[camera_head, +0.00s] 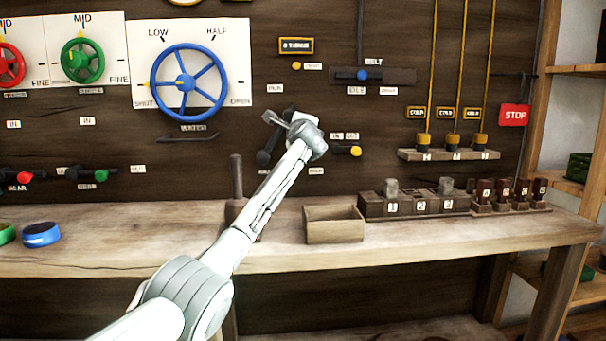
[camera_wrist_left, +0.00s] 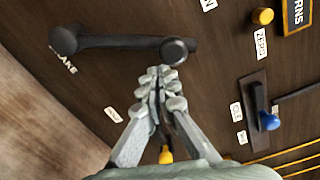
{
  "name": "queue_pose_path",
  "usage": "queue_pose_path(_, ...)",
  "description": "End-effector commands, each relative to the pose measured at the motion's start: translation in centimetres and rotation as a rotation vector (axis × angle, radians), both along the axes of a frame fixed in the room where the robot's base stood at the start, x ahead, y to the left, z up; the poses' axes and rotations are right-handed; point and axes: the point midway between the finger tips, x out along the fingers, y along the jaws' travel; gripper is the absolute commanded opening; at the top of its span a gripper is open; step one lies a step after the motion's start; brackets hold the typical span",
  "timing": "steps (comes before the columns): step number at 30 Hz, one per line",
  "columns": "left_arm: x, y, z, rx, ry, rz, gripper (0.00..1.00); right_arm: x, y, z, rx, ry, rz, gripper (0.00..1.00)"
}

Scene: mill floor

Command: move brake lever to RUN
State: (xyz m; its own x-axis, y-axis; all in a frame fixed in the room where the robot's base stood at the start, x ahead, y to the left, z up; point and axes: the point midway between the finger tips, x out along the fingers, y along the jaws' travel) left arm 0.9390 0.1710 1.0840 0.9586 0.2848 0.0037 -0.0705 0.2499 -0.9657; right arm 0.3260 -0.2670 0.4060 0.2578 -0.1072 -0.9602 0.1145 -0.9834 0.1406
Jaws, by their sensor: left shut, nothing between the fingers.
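The brake lever (camera_wrist_left: 120,42) is a black arm on the dark wooden panel, seen in the left wrist view with a round cap at its pivot end and a knob at its other end. My right gripper is not in view.
A blue-knobbed belt lever (camera_head: 362,75) is up to the right, and a yellow knob (camera_head: 356,151) is close on the right. A blue handwheel (camera_head: 188,83) is at left. Below, the bench holds an open wooden box (camera_head: 334,230) and a dark upright post (camera_head: 236,178).

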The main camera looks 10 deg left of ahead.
Motion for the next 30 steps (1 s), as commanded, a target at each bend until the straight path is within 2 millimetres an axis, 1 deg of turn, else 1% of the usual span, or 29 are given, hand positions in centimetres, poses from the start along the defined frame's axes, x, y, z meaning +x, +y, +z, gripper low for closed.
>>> queue_pose_path(3,-0.3,0.8,0.8,-0.158,-0.045,0.002,0.0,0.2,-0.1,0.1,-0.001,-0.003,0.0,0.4)
queue_pose_path(6,-0.4,1.4,1.2,-0.265,-0.076,0.002,0.0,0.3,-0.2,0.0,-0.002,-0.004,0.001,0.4)
queue_pose_path(16,-0.8,2.6,1.9,-0.358,-0.103,0.002,0.0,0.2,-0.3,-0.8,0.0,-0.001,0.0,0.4)
queue_pose_path(30,-0.8,3.0,2.1,-0.369,-0.108,0.007,0.0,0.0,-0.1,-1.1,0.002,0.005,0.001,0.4)
